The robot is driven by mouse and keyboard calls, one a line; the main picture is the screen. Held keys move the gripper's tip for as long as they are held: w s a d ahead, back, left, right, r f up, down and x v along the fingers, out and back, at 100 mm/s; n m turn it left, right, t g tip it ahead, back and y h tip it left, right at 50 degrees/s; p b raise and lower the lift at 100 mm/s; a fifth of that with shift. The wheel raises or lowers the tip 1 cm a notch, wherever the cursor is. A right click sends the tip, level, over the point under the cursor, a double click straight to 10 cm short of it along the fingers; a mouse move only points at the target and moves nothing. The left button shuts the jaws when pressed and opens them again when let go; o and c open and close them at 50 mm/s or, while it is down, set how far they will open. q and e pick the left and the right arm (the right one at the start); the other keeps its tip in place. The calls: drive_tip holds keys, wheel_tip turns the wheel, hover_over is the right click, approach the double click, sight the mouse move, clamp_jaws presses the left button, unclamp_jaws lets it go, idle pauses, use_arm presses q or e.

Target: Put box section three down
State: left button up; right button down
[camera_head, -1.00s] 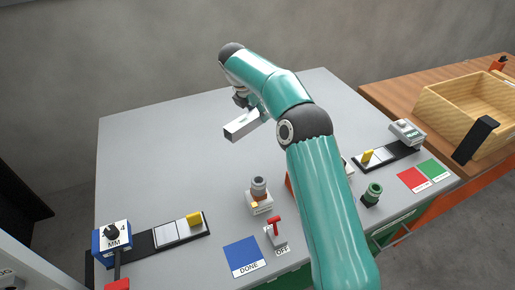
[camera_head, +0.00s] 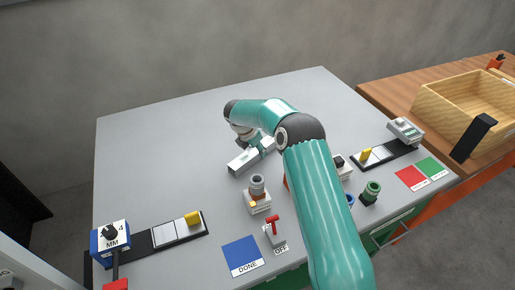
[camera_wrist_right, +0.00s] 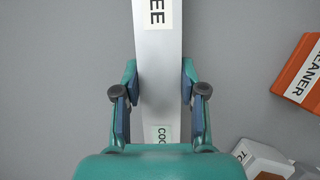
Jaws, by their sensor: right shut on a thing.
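Box section three (camera_head: 243,163) is a silver-grey square bar low over the grey table, left of my right forearm; I cannot tell whether it touches the tabletop. In the right wrist view the bar (camera_wrist_right: 160,60) runs lengthwise between the fingers, with a label ending in "EE" and a second, partly hidden label starting "COO". My right gripper (camera_wrist_right: 160,98) is shut on the bar, one finger on each side. In the head view my wrist partly hides this gripper and the bar's far end. My left gripper is not in view.
A red-handled switch (camera_head: 274,232) and blue DONE mat (camera_head: 242,256) lie at the front. An orange CLEANER block (camera_wrist_right: 299,72) is right of the bar. The back left of the table (camera_head: 160,130) is clear.

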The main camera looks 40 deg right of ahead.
drive_tip(key=c, duration=0.7)
unclamp_jaws()
drive_tip(key=shift+o, duration=0.2)
drive_tip(key=shift+o, duration=0.5)
drive_tip(key=b+v, duration=0.1)
drive_tip(key=v, duration=1)
drive_tip(key=shift+r, duration=0.2)
drive_tip(key=a+b+v, duration=0.1)
drive_tip(key=b+v, duration=0.2)
drive_tip(key=v, duration=0.2)
approach(256, 150)
drive_tip(key=x, duration=0.5)
drive_tip(key=shift+d+p, duration=0.15)
drive_tip(key=shift+p, duration=0.15)
drive_tip(key=shift+p+x, duration=0.45)
drive_tip(key=shift+x, duration=2.3)
